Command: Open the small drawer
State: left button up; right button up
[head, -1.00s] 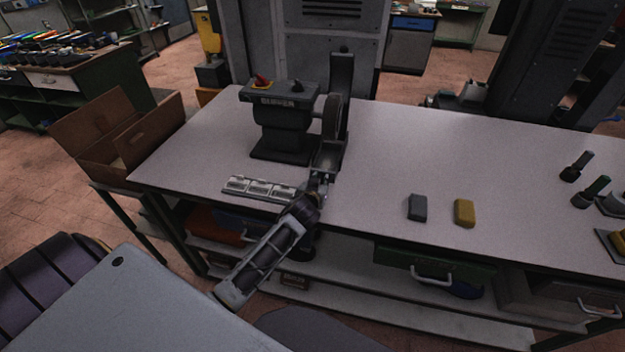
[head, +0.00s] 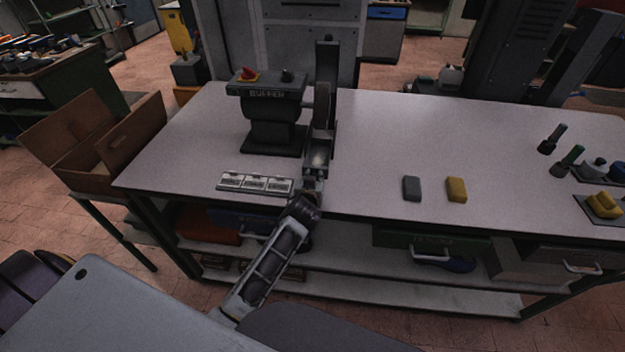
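Under the front of the workbench (head: 375,208) I see a blue drawer (head: 236,219) at the left, a green drawer (head: 398,239) in the middle and a grey drawer (head: 540,252) at the right. Each has a pale handle and looks shut. I cannot tell which is the small drawer. A grey arm, apparently my left one, rises from the lower left to the bench's front edge, just right of the blue drawer's handle. My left gripper (head: 311,186) appears at its far end, small and dark; its fingers are not clear. My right gripper is not seen.
A buffer machine (head: 272,105) stands on the bench behind the arm, with a tray of metal pieces (head: 255,183) in front. A grey block (head: 412,188) and a yellow block (head: 457,189) lie to the right. An open cardboard box (head: 88,150) is at the left.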

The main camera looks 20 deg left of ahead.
pick_arm(q)
jog(key=o, duration=0.4)
jog(key=shift+s, duration=0.1)
jog(key=shift+v, duration=5.95)
